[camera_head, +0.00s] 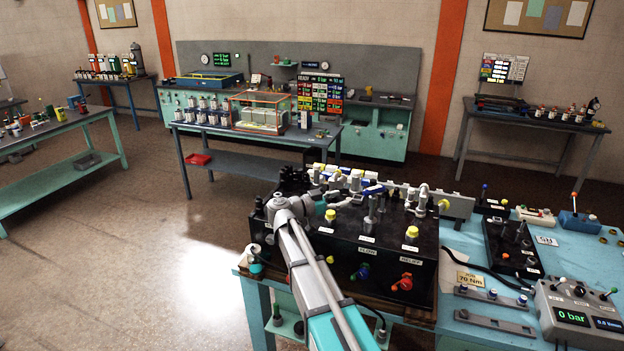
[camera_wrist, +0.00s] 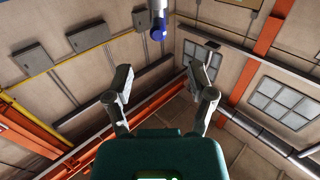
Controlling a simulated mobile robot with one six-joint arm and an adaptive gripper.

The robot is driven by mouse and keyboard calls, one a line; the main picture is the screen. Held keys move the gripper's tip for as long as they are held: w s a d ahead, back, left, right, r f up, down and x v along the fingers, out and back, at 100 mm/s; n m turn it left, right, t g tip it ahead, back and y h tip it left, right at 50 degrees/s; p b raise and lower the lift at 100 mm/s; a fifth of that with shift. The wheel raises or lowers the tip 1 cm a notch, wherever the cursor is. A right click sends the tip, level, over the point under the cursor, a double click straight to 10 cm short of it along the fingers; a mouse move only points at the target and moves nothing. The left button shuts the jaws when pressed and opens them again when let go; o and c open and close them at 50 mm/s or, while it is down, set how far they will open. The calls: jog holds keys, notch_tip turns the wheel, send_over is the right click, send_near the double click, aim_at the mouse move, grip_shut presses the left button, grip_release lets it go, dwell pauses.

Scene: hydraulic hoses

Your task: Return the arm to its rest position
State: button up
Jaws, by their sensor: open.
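My arm reaches forward from the bottom of the head view, over the left part of a black hydraulic manifold block (camera_head: 330,246) on the blue bench. Its end lies near the block's top left, among fittings, and my gripper is hard to make out there. In the wrist view my gripper (camera_wrist: 160,84) has its two fingers spread wide apart with nothing between them. The wrist camera faces up toward the walls and ceiling. A blue-tipped grey cylinder (camera_wrist: 158,30) shows beyond the fingers at the top; I cannot tell what it is.
Yellow-capped fittings (camera_head: 412,232) and red (camera_head: 403,282) and blue knobs crowd the block. A gauge box reading 0 bar (camera_head: 580,312) stands at the right of the bench. Open floor (camera_head: 170,250) lies to the left. Other benches stand farther back.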

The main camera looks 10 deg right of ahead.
jog(key=shift+w, duration=0.1)
jog(key=w+a+f+n+t+y+b, duration=0.1)
jog(key=w+a+n+t+y+b, duration=0.2)
jog(key=a+n+t+y, duration=0.4)
jog(key=w+a+n+t+y+b, duration=0.25)
jog(key=w+n+t+y, duration=0.2)
jog(key=t, duration=0.55)
jog(key=s+a+f+n+g+y+b, duration=0.3)
jog(key=s+a+f+n+g+y, duration=0.2)
jog(key=a+f+n+y, duration=0.4)
jog(key=s+d+f+m+g+b, duration=0.1)
jog(key=s+f+m+g+b, duration=0.15)
jog(key=s+f+g, duration=0.9)
jog(key=s+d+f+m+g+h+b, duration=0.1)
jog(key=s+d+f, duration=0.1)
jog(key=s+f, duration=0.3)
jog(key=s+d+f+g+h+b, duration=0.1)
jog(key=s+d+f+g+b, duration=0.1)
jog(key=s+f, duration=0.4)
jog(key=s+d, duration=0.1)
jog(key=s, duration=0.3)
jog(key=shift+s+d+m+h, duration=0.3)
jog(key=shift+d+m+h, duration=0.05)
jog(key=shift+m, duration=0.05)
